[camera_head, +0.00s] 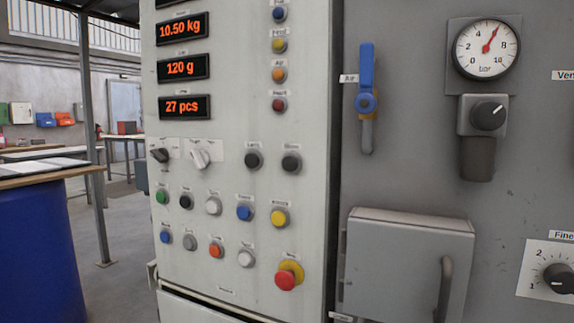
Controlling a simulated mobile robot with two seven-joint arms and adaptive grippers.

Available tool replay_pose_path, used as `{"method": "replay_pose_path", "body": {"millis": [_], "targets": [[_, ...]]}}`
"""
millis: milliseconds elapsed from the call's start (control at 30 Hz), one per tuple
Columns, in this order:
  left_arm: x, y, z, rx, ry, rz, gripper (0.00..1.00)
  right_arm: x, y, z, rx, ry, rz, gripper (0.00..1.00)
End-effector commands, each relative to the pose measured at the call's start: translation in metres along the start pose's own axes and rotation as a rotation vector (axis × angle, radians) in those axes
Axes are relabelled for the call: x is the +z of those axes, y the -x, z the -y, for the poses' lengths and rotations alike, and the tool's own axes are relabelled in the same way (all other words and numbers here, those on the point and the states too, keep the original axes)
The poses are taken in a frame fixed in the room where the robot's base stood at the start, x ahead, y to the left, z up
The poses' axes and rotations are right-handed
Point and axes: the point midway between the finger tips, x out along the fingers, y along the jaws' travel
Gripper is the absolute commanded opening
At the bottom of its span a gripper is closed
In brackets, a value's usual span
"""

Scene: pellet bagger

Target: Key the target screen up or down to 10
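The control panel (228,180) is a pale cabinet front. Its upper left holds dark screens with orange digits. One screen (183,28) reads 10.50 kg, the one below it (183,67) reads 120 g, and the lowest (185,107) reads 27 pcs. Part of another screen is cut off at the top edge. The screen labels are too small to read, so I cannot tell which is the target screen. Two rows of push buttons sit lower down, among them a green button (161,196), a white button (213,205) and an orange button (216,250). Neither gripper is in view.
A red emergency stop (288,276) sticks out at the panel's lower right. Right of the panel are a blue-handled valve (366,85), a pressure gauge (487,48) and a grey box with a handle (405,265). A blue drum (38,255) stands at left.

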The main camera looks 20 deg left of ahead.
Motion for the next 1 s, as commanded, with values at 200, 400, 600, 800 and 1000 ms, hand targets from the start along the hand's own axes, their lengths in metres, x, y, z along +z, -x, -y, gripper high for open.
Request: {"method": "replay_pose_path", "body": {"millis": [200, 400, 600, 800, 1000], "targets": [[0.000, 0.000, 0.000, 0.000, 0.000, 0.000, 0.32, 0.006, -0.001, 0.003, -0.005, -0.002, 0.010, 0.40], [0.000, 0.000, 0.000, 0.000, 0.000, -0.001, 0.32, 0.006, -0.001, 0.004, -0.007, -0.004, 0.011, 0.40], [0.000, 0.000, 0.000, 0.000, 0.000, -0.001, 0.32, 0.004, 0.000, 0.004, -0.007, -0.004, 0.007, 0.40], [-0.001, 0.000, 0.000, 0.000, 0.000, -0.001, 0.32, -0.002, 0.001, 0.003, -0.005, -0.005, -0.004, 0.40], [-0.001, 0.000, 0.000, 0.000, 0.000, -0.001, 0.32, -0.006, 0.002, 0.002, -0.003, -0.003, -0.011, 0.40]]}}
